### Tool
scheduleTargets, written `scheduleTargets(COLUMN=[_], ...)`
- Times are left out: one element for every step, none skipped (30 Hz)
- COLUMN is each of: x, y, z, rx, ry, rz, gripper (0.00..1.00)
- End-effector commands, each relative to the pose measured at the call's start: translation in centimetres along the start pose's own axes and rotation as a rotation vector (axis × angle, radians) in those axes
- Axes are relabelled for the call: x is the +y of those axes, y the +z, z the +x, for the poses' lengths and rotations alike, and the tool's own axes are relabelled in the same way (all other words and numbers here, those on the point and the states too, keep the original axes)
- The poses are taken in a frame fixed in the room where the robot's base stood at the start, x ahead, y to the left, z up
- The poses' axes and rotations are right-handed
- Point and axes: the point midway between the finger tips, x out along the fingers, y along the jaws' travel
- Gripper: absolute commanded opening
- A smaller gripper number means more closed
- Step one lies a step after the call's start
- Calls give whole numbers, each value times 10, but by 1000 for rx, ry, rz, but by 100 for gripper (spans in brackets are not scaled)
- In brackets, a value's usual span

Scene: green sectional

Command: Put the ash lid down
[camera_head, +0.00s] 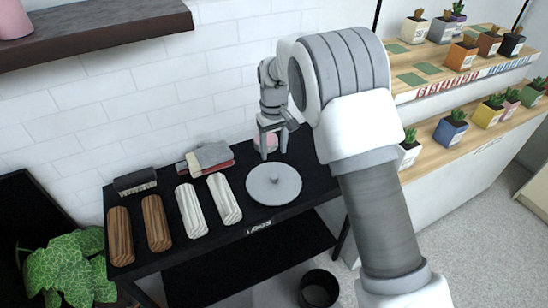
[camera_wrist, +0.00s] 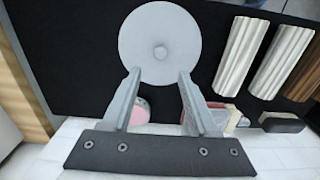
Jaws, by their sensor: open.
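The ash lid (camera_head: 273,184) is a round, flat grey disc with a small knob at its centre. It lies flat, knob up, on the black table (camera_head: 225,243) near its right end. My gripper (camera_head: 273,148) is open and empty behind the lid, on the wall side, with its fingers pointing down. In the wrist view the lid (camera_wrist: 160,25) shows whole beyond the fingertips, and my gripper (camera_wrist: 157,77) has a wide gap between its fingers. The fingers appear apart from the knob.
Ridged white and brown blocks (camera_head: 190,210) lie left of the lid. A pink round item (camera_wrist: 138,113) is close by my gripper. Potted plants (camera_head: 451,130) stand on shelves at right.

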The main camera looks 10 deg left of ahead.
Motion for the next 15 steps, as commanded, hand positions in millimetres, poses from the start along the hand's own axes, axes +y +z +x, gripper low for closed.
scheduleTargets(x=[0,0,0,0,0,0,0,0,1,2,3,6,9,12,17], y=[0,0,0,0,0,0,0,0,1,2,3,6,9,13,19], z=[-5,-6,-8,-9,-9,-9,-9,-9,-10,-13,-16,-22,-28,-35,-47], rx=[0,0,0,0,0,0,0,0,1,3,6,12,19,26,38], ry=[0,0,0,0,0,0,0,0,0,0,0,-1,-1,-1,-2], rz=[0,0,1,1,1,1,1,1,3,5,10,19,27,38,53], gripper=[60,60,60,60,60,60,60,60,60,60,60,60,60,60,60])
